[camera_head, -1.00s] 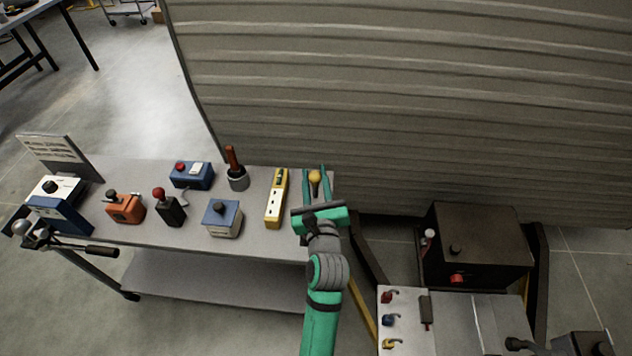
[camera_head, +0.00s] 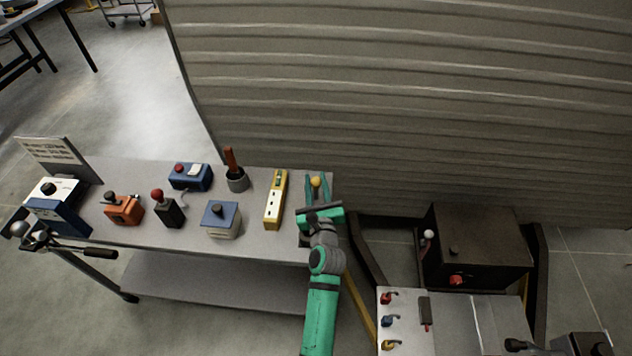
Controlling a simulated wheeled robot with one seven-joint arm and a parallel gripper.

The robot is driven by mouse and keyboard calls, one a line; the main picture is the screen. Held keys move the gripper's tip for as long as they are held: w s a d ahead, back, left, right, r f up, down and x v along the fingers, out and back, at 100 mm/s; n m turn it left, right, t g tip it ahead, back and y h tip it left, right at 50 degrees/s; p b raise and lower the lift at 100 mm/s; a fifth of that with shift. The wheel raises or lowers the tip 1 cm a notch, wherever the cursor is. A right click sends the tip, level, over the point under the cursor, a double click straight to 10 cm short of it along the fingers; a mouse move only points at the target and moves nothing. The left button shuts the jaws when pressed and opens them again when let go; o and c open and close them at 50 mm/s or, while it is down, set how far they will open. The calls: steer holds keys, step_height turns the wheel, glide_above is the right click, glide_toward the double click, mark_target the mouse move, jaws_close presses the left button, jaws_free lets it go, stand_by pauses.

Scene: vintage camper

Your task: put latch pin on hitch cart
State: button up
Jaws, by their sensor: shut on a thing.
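A small yellow-headed piece, apparently the latch pin (camera_head: 316,181), is between the fingers of my gripper (camera_head: 317,186). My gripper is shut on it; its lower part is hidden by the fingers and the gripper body. The grey cart (camera_head: 150,236), apparently the hitch cart, stands at the left with a flat top and a lower shelf. My gripper is over the right end of its top, beside a yellow box. I cannot tell whether the pin touches the top.
The yellow box (camera_head: 275,200) is just left of my gripper. An orange-handled tool in a grey cup (camera_head: 236,178), a blue-topped box (camera_head: 221,219) and several other devices stand farther left. A ribbed wall (camera_head: 400,110) rises behind. A dark box (camera_head: 477,246) is at the right.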

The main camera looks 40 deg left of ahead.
steer(key=o, duration=1.1)
steer(key=shift+f, duration=0.1)
steer(key=shift+s+r, duration=0.1)
steer(key=shift+r, duration=0.1)
steer(key=v, duration=1.2)
